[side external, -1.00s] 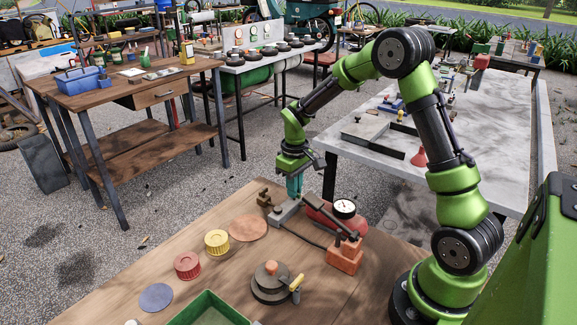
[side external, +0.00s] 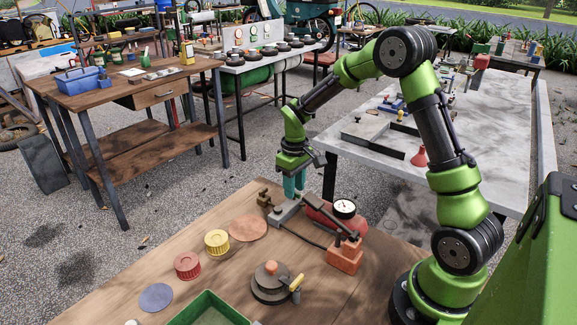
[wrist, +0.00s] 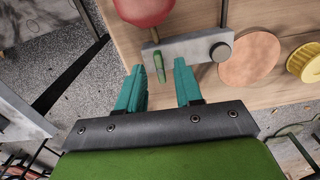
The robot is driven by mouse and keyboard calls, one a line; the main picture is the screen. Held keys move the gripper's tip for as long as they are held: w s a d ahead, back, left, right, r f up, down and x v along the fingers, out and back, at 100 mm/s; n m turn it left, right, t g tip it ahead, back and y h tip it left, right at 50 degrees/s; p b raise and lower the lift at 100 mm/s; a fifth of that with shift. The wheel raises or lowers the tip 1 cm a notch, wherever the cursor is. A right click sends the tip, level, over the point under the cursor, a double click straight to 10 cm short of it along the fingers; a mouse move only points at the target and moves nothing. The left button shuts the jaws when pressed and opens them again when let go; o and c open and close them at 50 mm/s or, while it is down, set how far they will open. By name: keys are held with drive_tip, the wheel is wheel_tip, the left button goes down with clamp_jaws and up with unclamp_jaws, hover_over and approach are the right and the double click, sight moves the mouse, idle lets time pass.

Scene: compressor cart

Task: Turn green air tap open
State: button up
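The green air tap (wrist: 159,66) is a small green lever beside a grey metal block (wrist: 188,48), seen in the wrist view. It points back toward my gripper. My gripper (wrist: 158,68) has two teal fingers standing apart, with the lever's end in the gap between their tips; I cannot see contact with either finger. In the side view my gripper (side external: 294,187) points down just above the grey block (side external: 283,214) at the bench's far edge. The green lever is hidden or too small to tell there.
A red tank (side external: 321,214) with a gauge (side external: 344,208) and a dark lever over an orange-red block (side external: 345,256) stand right of the grey block. A copper disc (side external: 248,228), yellow cap (side external: 217,242) and red cap (side external: 187,265) lie on the wooden bench to the left.

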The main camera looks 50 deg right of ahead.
wheel_tip(320, 180, up, 16)
drive_tip(key=shift+r, duration=0.2)
idle(0.4)
drive_tip(key=s+a+r+m+t+y, duration=0.2)
drive_tip(key=s+a+t, duration=0.5)
drive_tip(key=s+a, duration=0.7)
drive_tip(key=s+r+m, duration=0.1)
drive_tip(key=s, duration=0.3)
